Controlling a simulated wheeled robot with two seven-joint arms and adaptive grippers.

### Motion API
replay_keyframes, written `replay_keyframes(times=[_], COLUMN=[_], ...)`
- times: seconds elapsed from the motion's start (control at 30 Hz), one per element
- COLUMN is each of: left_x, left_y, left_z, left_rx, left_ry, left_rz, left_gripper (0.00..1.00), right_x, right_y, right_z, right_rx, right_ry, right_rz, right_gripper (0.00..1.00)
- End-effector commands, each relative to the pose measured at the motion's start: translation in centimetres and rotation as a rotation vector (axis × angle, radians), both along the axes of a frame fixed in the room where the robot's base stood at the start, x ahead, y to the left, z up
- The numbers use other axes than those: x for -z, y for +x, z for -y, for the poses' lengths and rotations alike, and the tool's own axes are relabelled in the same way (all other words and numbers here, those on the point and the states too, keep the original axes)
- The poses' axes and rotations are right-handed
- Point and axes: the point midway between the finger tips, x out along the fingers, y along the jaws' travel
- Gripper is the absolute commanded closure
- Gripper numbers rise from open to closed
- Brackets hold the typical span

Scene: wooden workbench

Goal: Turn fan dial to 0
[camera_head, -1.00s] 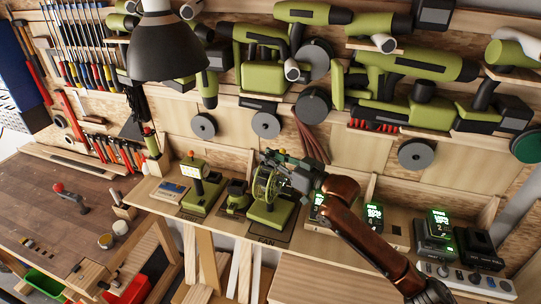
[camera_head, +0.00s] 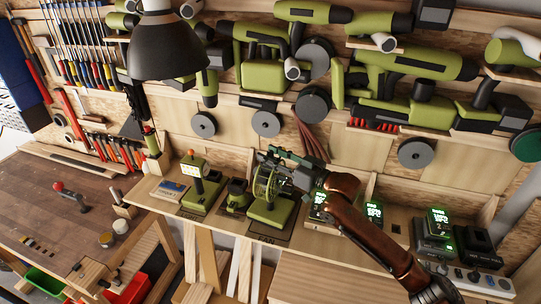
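The fan (camera_head: 268,212) is green with a round wire cage and a flat base, and stands on the shelf above a mat marked FAN. My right arm comes in from the lower right, and my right gripper (camera_head: 272,163) is at the upper right of the fan's cage, overlapping it in the picture. Its dark fingers point left. I cannot tell whether they touch the fan or whether they are open or shut. The dial cannot be made out and may be hidden behind the gripper. My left gripper is out of view.
A green work light (camera_head: 203,188) and a small green device (camera_head: 236,196) stand left of the fan. Battery chargers with lit green displays (camera_head: 437,222) and a power strip (camera_head: 470,281) are at the right. Green power tools (camera_head: 420,62) hang above. A black lamp shade (camera_head: 166,48) hangs at upper left.

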Motion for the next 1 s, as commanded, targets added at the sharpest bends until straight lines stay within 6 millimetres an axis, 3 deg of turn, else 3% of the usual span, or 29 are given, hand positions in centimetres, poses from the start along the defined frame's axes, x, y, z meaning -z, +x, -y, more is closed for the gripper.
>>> replay_keyframes(times=[0.17,0.6,1.0], left_x=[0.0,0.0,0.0], left_y=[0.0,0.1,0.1], left_z=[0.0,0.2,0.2], left_rx=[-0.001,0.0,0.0], left_ry=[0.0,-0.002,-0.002], left_rz=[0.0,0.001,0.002], left_gripper=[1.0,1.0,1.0], right_x=[0.0,0.1,0.0], right_y=[-0.8,-6.1,-7.3], right_z=[1.3,8.0,9.5], right_rx=[0.002,0.003,0.001], right_ry=[0.0,-0.002,0.0], right_rz=[0.0,0.0,0.0], right_gripper=[0.67,0.67,0.67])
